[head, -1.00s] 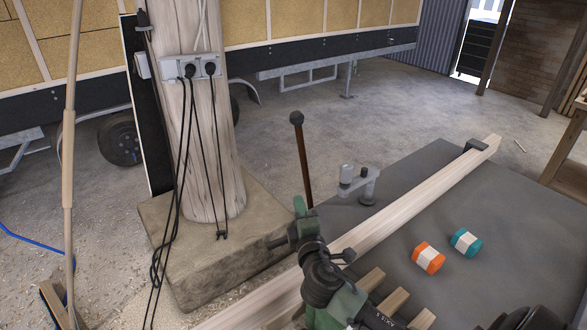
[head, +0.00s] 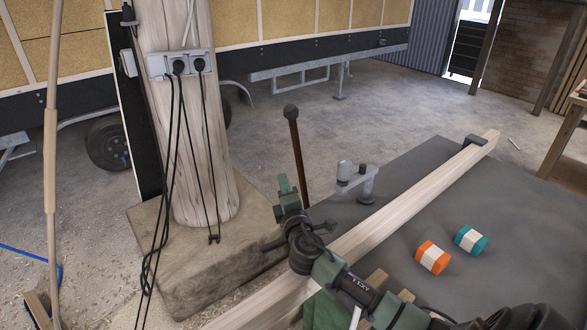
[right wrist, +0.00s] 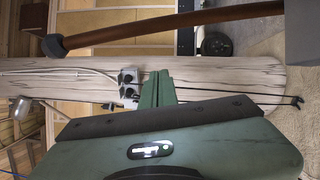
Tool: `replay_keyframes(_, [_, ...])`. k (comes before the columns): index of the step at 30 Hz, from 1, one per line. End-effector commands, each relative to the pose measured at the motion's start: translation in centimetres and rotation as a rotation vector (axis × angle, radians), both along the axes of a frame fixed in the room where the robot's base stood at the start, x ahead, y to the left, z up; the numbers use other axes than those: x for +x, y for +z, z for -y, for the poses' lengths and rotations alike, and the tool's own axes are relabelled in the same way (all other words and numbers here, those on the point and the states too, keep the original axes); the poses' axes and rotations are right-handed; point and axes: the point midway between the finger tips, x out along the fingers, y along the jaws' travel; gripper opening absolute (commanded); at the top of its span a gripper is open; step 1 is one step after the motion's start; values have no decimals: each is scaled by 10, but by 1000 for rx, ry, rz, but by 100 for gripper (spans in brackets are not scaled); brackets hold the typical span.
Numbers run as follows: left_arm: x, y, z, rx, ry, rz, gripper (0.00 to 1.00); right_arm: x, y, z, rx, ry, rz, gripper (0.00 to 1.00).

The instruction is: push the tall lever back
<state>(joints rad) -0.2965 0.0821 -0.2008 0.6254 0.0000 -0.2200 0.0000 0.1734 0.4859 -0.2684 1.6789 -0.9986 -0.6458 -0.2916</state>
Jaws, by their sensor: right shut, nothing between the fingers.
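The tall lever (head: 297,153) is a thin brown rod with a dark round knob on top. In the head view it stands nearly upright, leaning slightly left, at the far side of the grey bench. My right gripper (head: 284,184) is shut and empty, its green fingers pointing up just left of the lever's lower part. In the right wrist view the lever (right wrist: 175,28) crosses the top of the picture, apart from the shut green fingertips (right wrist: 157,75). The lever's foot is partly hidden behind my gripper. My left gripper is not in view.
A wooden post (head: 190,130) with sockets and hanging cables stands on a block (head: 175,280) at left. A long timber (head: 400,215) lies across the bench (head: 400,250). A short grey clamp-like fitting (head: 358,182) stands right of the lever.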

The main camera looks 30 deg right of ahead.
Motion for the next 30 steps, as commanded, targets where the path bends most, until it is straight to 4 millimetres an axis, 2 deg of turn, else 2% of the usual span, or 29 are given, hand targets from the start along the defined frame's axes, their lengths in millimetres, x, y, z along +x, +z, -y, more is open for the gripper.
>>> replay_keyframes(1, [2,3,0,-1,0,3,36,11,4,4,-2,-2,2,0])
replay_keyframes(5, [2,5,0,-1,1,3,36,36,5,14,0,-3,1,0])
replay_keyframes(9, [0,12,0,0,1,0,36,31,8,36,-3,-2,-3,0])
replay_keyframes(12, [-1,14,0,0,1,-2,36,29,9,45,-1,0,-3,0])
replay_keyframes(26, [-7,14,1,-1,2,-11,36,28,9,52,1,0,-1,0])
replay_keyframes(30, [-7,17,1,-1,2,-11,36,30,13,68,20,-3,-5,0])
